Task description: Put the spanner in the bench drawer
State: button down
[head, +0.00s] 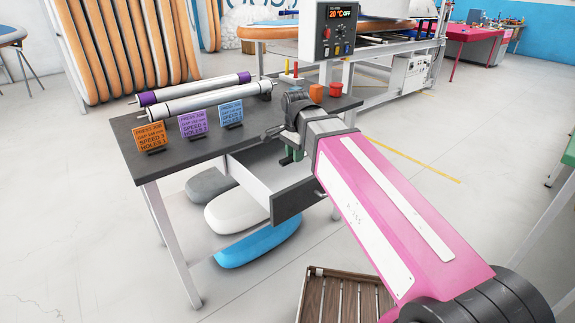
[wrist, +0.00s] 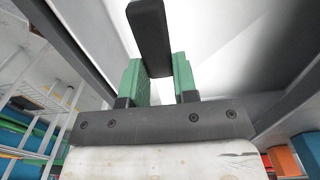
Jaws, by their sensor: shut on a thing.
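My gripper (head: 291,157) is at the bench's near right side, with its green fingers pointing down over the open bench drawer (head: 300,201). The drawer has a dark front and pale side walls; my arm hides part of it. In the wrist view, the green fingers (wrist: 160,76) are shut on a dark flat bar, which looks like the handle of the spanner (wrist: 150,30). The spanner cannot be told apart in the head view.
The dark bench top (head: 190,155) holds rollers (head: 210,102), three coloured cards (head: 192,124), an orange cup (head: 316,93) and a red cup (head: 336,90). Rounded cushions (head: 258,242) lie under the bench. A slatted wooden crate (head: 340,296) stands on the floor in front.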

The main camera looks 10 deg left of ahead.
send_over(291, 168)
notch_tip(291, 168, down, 7)
jog(key=shift+r, duration=0.2)
jog(key=shift+f, duration=2.1)
jog(key=shift+f, duration=0.1)
jog(key=c, duration=0.9)
grip_release()
notch_tip(291, 168, up, 12)
jog(key=shift+r, duration=0.15)
